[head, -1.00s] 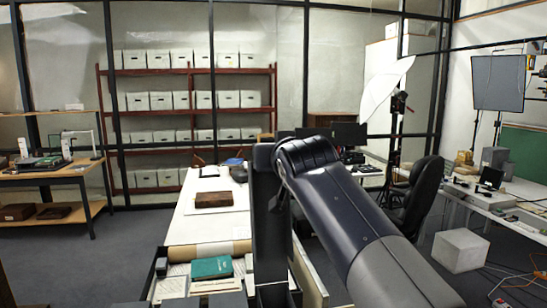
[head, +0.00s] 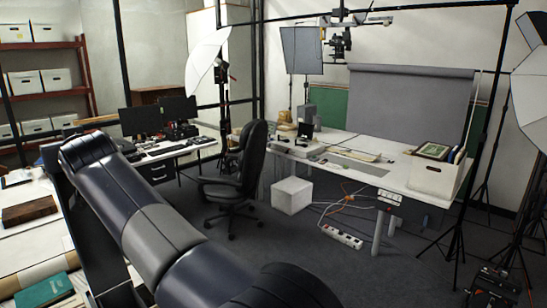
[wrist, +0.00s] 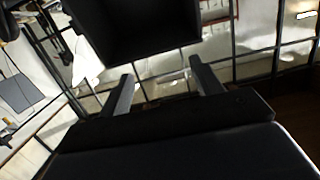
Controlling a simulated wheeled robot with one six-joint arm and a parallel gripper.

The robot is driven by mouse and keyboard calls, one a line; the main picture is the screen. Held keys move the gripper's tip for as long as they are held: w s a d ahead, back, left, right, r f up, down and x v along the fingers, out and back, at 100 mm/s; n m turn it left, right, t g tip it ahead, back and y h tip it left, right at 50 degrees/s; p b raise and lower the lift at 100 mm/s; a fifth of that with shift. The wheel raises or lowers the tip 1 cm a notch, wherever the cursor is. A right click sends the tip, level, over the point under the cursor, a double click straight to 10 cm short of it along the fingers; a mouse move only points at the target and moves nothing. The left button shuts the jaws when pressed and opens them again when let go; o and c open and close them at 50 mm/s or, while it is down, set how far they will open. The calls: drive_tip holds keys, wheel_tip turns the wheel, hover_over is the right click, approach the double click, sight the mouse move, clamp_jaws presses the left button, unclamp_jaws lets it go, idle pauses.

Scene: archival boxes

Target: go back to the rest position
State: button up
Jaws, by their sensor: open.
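My gripper (wrist: 158,92) shows in the wrist view with its two fingers spread apart, open, and nothing between them. A dark blocky shape fills the top middle of that view, beyond the fingers; I cannot tell what it is. In the head view my arm crosses the lower left, and the gripper itself is not visible there.
A long table with a brown box (head: 30,211) and a green book (head: 44,287) is at left. A black office chair (head: 238,175), a white cube (head: 291,196) and a power strip (head: 342,237) stand on the floor. A white worktable (head: 400,178) and light stands are at right.

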drive_tip(key=shift+p+x, duration=0.95)
drive_tip(key=shift+x, duration=1.05)
